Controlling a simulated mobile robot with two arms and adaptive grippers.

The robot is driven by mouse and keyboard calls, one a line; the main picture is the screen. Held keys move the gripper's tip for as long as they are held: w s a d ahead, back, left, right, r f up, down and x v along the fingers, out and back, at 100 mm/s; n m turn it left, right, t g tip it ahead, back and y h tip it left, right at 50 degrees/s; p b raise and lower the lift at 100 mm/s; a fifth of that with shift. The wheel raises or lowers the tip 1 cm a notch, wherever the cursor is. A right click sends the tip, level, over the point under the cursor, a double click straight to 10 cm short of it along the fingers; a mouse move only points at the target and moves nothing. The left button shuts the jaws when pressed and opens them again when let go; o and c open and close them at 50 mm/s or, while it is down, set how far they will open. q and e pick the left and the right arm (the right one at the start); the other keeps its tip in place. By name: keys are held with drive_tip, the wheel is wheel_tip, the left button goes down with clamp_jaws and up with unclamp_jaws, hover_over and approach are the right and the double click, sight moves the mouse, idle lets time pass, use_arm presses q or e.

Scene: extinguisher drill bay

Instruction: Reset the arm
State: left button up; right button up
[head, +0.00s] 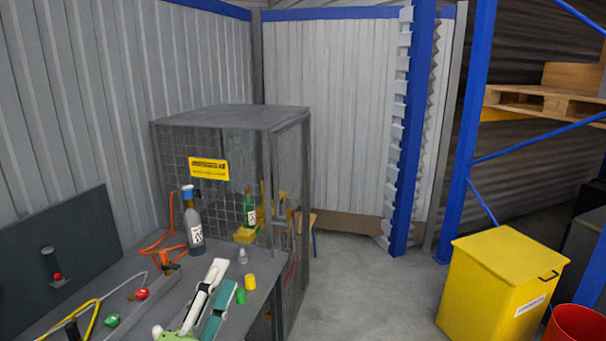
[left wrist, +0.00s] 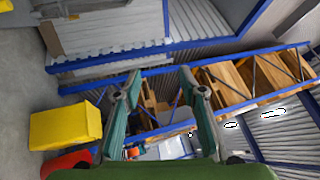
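My left gripper (head: 225,273) shows at the bottom of the head view, over the grey workbench (head: 112,279). Its two long fingers, teal and white, are apart and point away from me. In the left wrist view the left gripper (left wrist: 160,76) is open, with nothing between its teal fingers. The wrist camera sees the room tilted, with shelving beyond the fingers. My right gripper shows in neither view.
On the bench stand a grey bottle with a blue cap (head: 193,222), a green cup (head: 241,296), a yellow cup (head: 250,282) and several small fittings. A mesh cage (head: 222,117) stands behind. A yellow bin (head: 497,285) and red bucket (head: 577,325) stand right; floor between is clear.

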use_arm(q)
drive_tip(key=s+a+f+n+g+y, duration=0.25)
drive_tip(key=f+n, duration=0.25)
drive_tip(key=f, duration=0.3)
drive_tip(key=s+a+f+n+g+y, duration=0.2)
drive_tip(key=s+a+f+n+g, duration=0.15)
drive_tip(key=f, duration=0.35)
drive_tip(key=s+a+f+n+g+y, duration=0.25)
drive_tip(key=f+n, duration=0.25)
drive_tip(key=f, duration=0.3)
drive_tip(key=s+d+f+n+g+h, duration=0.1)
drive_tip(key=s+f+n+g, duration=0.25)
drive_tip(key=s+f, duration=0.45)
drive_tip(key=s+d+f+n+g+h, duration=0.15)
drive_tip(key=s+f+g, duration=0.35)
drive_tip(key=s, duration=0.5)
wheel_tip(320, 180, down, 32)
drive_tip(key=s+g+b, duration=0.2)
drive_tip(key=s+b, duration=0.1)
drive_tip(key=b, duration=0.3)
drive_tip(key=s+a+f+b, duration=0.3)
drive_tip(key=s+f+b, duration=0.1)
drive_tip(key=s+f, duration=1.2)
wheel_tip(320, 180, down, 3)
drive_tip(key=shift+a+r+g, duration=0.1)
drive_tip(key=shift+a+g, duration=0.05)
drive_tip(key=shift+g, duration=0.25)
